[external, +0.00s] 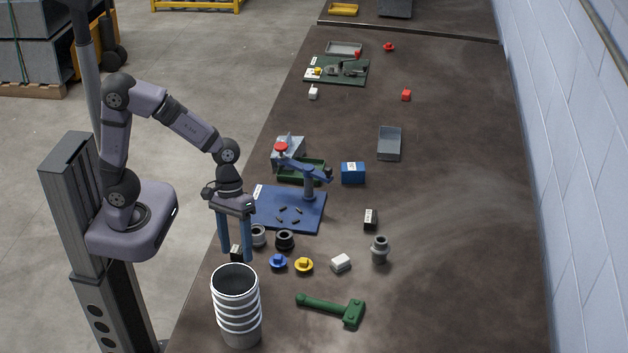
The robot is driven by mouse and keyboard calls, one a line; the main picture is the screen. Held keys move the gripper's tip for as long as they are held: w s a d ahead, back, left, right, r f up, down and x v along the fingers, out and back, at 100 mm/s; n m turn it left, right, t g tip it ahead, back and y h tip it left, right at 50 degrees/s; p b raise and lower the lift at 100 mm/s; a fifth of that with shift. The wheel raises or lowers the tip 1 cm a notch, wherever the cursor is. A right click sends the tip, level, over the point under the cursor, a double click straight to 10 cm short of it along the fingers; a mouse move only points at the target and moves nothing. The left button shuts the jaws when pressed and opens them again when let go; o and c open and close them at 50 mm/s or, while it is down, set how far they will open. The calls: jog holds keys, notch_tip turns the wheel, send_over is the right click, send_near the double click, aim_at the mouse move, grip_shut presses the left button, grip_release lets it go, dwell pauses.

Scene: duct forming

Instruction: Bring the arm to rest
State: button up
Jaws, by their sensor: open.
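My gripper (234,250) points down near the left edge of the table, its two blue fingers apart. It is open, and I see nothing held between the fingers. A small black block with a white label (235,253) shows at the fingertips; I cannot tell whether they touch it. My arm is bent, reaching out from its column at the left.
A ribbed white duct (238,312) stands just in front of my gripper. A blue board (298,214) with a small press, dark rings (285,240), blue and yellow knobs (303,265) and a green hammer (332,307) lie nearby. The table's right side is clear.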

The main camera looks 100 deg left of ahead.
jog(key=s+m+y+p, duration=0.1)
jog(key=s+m, duration=0.2)
jog(key=s+a+m+y, duration=0.1)
jog(key=s+m, duration=0.2)
jog(key=m, duration=0.1)
jog(key=s+a+m+g+y+p, duration=0.1)
jog(key=s+m, duration=0.2)
jog(key=shift+s+a+r+m+p, duration=0.1)
jog(key=shift+a+r+m+p, duration=0.1)
jog(key=shift+m+p, duration=0.1)
jog(key=shift+s+a+f+m+y, duration=0.25)
jog(key=shift+s+m, duration=0.25)
jog(key=shift+m, duration=0.3)
jog(key=shift+o, duration=0.3)
